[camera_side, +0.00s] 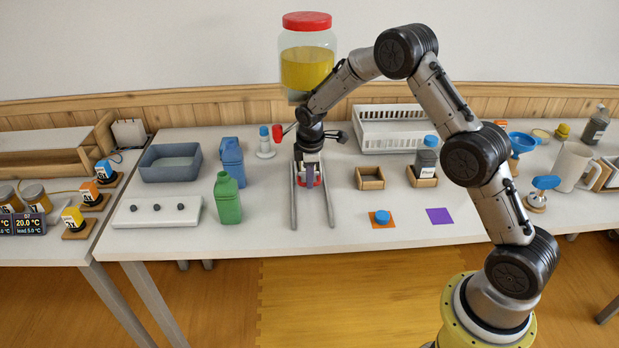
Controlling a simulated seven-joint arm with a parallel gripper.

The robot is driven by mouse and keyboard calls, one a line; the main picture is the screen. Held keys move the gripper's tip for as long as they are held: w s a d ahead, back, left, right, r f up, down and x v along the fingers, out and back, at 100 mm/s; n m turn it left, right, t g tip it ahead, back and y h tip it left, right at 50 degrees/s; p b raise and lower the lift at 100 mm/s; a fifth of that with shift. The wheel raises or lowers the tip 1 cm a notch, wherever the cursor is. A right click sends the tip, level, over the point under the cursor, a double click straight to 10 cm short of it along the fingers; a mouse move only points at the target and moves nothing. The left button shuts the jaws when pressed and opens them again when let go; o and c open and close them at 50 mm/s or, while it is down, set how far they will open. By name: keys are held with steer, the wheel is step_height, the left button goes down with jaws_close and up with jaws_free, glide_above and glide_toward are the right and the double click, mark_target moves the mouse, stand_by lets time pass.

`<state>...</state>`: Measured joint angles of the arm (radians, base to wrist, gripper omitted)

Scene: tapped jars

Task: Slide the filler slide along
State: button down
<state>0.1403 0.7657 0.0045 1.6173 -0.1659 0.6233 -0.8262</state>
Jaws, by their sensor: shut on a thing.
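The filler slide (294,208) has two grey rails running front to back on the middle table, with a small red-edged part between them. My gripper (311,182) points down between the rails. It is shut on a part of the slide, which its fingers mostly hide. A large jar (307,68) with a red lid and yellow liquid stands above and behind, partly covered by my arm. A red tap handle (278,132) shows below it on the left.
A green jug (227,200) and a blue jug (231,162) stand left of the rails. A wooden box (370,178), an orange mat (372,222) with a blue cap, and a purple mat (440,216) lie to the right. A white crate (372,132) is behind.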

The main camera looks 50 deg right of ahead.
steer(key=shift+a, duration=0.1)
stand_by(0.5)
steer(key=s+a, duration=1.1)
steer(key=shift+s+a, duration=0.2)
steer(key=shift+s, duration=0.1)
steer(key=shift+s+a, duration=0.1)
steer(key=c, duration=0.9)
jaws_free()
steer(key=shift+r, duration=0.25)
steer(key=r, duration=0.4)
steer(key=s+a+r, duration=0.1)
steer(key=r, duration=0.8)
steer(key=shift+s+a+r, duration=0.1)
steer(key=shift+s+a, duration=0.15)
steer(key=shift+s, duration=0.05)
